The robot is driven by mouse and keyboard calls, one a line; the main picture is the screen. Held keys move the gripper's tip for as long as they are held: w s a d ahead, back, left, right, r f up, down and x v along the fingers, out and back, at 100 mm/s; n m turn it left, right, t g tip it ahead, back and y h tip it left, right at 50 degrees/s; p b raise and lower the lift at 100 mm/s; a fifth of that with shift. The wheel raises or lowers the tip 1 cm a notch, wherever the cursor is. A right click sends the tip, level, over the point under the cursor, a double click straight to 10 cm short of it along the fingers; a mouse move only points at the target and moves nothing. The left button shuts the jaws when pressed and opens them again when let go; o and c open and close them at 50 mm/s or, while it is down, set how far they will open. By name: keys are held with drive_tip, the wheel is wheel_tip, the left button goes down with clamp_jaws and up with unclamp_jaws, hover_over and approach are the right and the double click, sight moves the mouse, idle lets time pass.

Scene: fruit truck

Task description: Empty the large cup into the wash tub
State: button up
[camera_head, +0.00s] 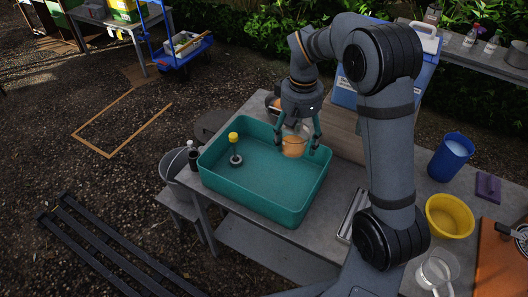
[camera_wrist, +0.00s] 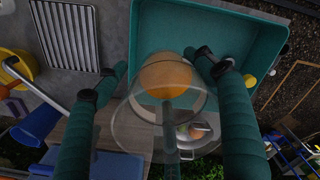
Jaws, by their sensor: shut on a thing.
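My gripper (camera_head: 297,144) is shut on a clear cup (camera_head: 294,149) over the back right part of the teal wash tub (camera_head: 250,206). The cup looks roughly upright in the head view and has orange contents in its lower part. In the wrist view the cup (camera_wrist: 135,125) sits between my gripper's two teal fingers (camera_wrist: 160,80). Its orange contents (camera_wrist: 166,76) show as a round patch; I cannot tell whether they are liquid or solid. The wash tub (camera_wrist: 215,25) lies behind the cup there. The cup's height above the tub floor is hard to judge.
A yellow-topped tool (camera_head: 234,145) stands in the tub's left part. A blue container (camera_head: 451,157), a yellow bowl (camera_head: 450,216) and a clear jug (camera_head: 437,271) stand on the right. A metal rack (camera_head: 352,214) lies right of the tub. A grey bucket (camera_head: 178,170) stands left.

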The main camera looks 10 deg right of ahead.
drive_tip(key=w+d+f+n+p, duration=0.1)
drive_tip(key=w+d+f+p, duration=0.2)
drive_tip(key=w+f, duration=0.3)
drive_tip(key=w+d+f+n+p, duration=0.2)
drive_tip(key=w+f, duration=0.4)
drive_tip(key=w, duration=0.5)
drive_tip(key=shift+w+d+p, duration=0.3)
drive_tip(key=shift+d+p, duration=0.4)
drive_tip(key=shift+d, duration=0.15)
drive_tip(key=shift+s+r+h+p, duration=0.15)
drive_tip(key=shift+h+p, duration=0.15)
drive_tip(key=shift+p, duration=0.75)
